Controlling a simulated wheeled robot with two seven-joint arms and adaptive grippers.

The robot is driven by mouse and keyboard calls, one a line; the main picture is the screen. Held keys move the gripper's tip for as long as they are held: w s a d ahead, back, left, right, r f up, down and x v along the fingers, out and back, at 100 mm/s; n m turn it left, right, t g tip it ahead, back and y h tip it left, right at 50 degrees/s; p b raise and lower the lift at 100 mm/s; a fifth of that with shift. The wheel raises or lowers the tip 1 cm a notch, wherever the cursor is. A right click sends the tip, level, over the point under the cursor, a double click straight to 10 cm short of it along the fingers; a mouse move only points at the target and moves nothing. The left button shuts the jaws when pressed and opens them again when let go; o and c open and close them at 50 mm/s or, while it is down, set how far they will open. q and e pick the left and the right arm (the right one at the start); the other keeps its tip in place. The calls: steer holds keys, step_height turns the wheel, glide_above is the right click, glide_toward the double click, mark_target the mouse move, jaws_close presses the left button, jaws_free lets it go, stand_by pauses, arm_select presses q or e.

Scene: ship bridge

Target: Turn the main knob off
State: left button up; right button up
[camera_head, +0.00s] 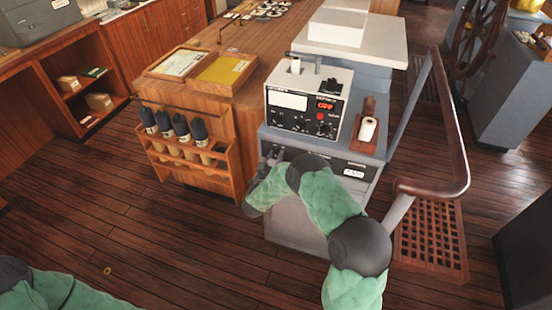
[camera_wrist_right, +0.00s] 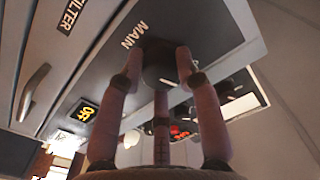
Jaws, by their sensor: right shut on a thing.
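The main knob (camera_wrist_right: 158,62) is dark and round, on a dark panel beside the white word MAIN in the right wrist view. My right gripper (camera_wrist_right: 160,78) has its fingers closed around it, two at the sides and one between them. A small yellow-lit display (camera_wrist_right: 86,110) sits on the same panel; its text is hard to read. In the head view my right gripper (camera_head: 268,162) is at the front of the grey console (camera_head: 285,215), and my arm hides the knob. Only part of my left arm shows at bottom left; its gripper is out of view.
On the console stands a white instrument box (camera_head: 308,100) with a red-lit display. A wooden rack (camera_head: 185,155) with several dark-topped bottles is left of my right gripper. A handrail (camera_head: 455,150) curves at the right. The wooden floor at left is mostly clear.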

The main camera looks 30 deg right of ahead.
steer(key=shift+n, duration=1.2)
steer(key=o, duration=1.1)
steer(key=shift+o, duration=0.2)
steer(key=v, duration=1.2)
